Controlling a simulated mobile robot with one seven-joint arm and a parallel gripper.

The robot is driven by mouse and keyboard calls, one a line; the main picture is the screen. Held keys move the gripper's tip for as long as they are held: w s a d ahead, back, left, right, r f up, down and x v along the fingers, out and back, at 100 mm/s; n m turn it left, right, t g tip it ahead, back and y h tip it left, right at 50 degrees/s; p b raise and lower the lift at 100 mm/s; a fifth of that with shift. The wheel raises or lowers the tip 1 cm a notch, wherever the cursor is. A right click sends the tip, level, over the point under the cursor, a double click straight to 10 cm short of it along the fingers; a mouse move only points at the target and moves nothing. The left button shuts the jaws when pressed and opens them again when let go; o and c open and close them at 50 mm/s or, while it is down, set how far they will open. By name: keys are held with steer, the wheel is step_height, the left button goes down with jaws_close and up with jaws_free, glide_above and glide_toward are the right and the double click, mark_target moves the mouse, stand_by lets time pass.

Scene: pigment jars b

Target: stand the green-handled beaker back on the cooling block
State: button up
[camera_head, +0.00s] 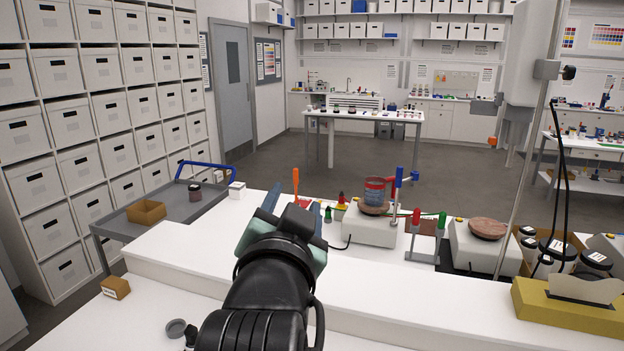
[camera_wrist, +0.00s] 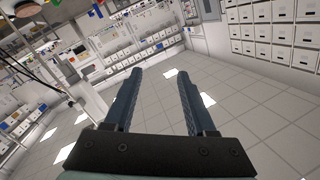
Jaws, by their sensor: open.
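My gripper (camera_head: 293,204) is over the white bench, left of the beaker, with its fingers apart. In the wrist view my gripper (camera_wrist: 158,76) is open and empty, with only floor and far shelves beyond it. A clear beaker with red and blue tints (camera_head: 375,189) stands upright on a brown round pad on a white box (camera_head: 369,231). A second white box (camera_head: 484,252) to the right carries a bare brown round pad (camera_head: 488,229). I cannot tell which box is the cooling block. A green handle is not clear on the beaker; a green upright grip (camera_head: 441,221) shows on a rack beside it.
A blue upright rod (camera_head: 398,183) and a red grip (camera_head: 416,216) stand close to the beaker. Dark jars (camera_head: 553,256) crowd the right. The bench front is mostly clear.

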steer(key=s+d+r+n+t+y, duration=0.1)
steer(key=s+r+n+t, duration=0.5)
steer(key=s+r, duration=1.1)
step_height(320, 180, up, 4)
steer(key=d+t, duration=0.1)
steer(key=t, duration=0.2)
steer(key=shift+s+t, duration=0.3)
steer(key=shift+t, duration=0.1)
steer(key=shift+d+f, duration=0.1)
